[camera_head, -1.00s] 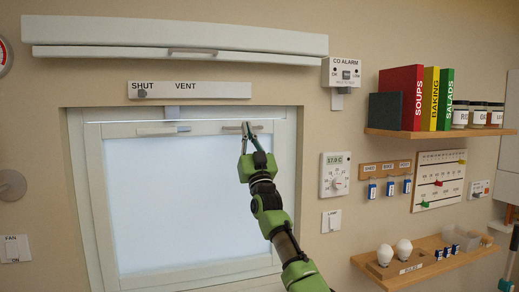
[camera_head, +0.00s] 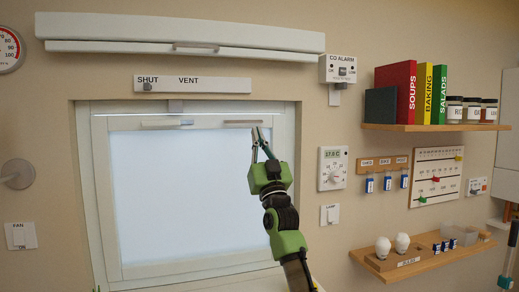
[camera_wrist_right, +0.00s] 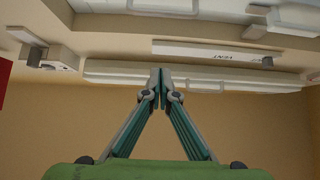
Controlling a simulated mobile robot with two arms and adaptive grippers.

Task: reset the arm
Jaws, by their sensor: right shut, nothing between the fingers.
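My right gripper (camera_head: 261,133) is green and dark grey and stands in front of the upper right part of the window (camera_head: 185,200). Its fingers are shut with nothing between them. The tips show just below and right of the right-hand grey handle (camera_head: 243,122) on the window's top rail, apart from it as far as I can tell. In the right wrist view the fingertips (camera_wrist_right: 161,82) meet in a point, with the pale rail behind them. My left gripper is not in view.
Above the window are a SHUT/VENT slider strip (camera_head: 192,83) and a long white cover (camera_head: 180,35). To the right are the CO alarm (camera_head: 337,69), a dial thermostat (camera_head: 332,168), a book shelf (camera_head: 440,127) and a lower shelf (camera_head: 425,262).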

